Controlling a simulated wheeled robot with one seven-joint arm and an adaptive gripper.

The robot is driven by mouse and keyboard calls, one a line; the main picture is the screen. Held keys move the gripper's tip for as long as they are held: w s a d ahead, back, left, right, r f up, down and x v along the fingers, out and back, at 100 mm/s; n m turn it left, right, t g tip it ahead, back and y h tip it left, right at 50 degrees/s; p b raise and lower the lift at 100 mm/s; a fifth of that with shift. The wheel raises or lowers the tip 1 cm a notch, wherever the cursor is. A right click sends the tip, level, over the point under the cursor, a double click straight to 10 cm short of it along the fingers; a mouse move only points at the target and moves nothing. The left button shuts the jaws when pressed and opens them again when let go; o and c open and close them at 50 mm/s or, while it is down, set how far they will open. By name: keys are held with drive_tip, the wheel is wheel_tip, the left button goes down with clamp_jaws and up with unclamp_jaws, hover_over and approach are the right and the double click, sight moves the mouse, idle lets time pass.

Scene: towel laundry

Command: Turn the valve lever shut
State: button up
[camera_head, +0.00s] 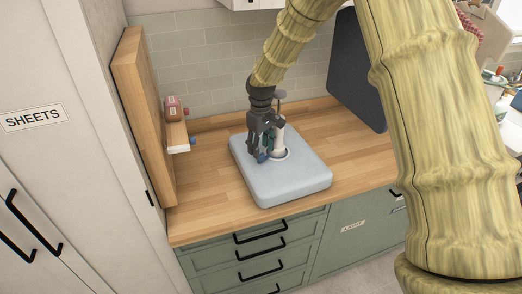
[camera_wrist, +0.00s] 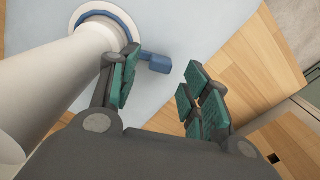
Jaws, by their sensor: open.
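The valve lever is a short blue handle (camera_wrist: 155,62) that sticks out from a blue ring around the foot of a white post (camera_wrist: 60,85) in the wrist view. In the head view the white post (camera_head: 279,142) stands on a pale blue slab (camera_head: 285,184), and the blue handle shows low beside my gripper (camera_head: 259,150). My gripper also fills the lower wrist view (camera_wrist: 163,85), with its green-padded fingers apart and nothing held. The handle's tip lies beyond the gap between the fingers, close to the left finger. I cannot tell whether they touch.
The slab lies on a wooden worktop (camera_head: 205,215). A wooden panel (camera_head: 142,110) with a small shelf (camera_head: 177,137) stands to the left, and a dark board (camera_head: 355,75) leans at the back right. Green drawers (camera_head: 250,255) are below. The worktop left of the slab is clear.

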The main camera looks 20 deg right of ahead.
sight(261, 154)
drive_tip(key=shift+f+p, duration=0.35)
drive_tip(key=shift+f, duration=1.2)
clamp_jaws()
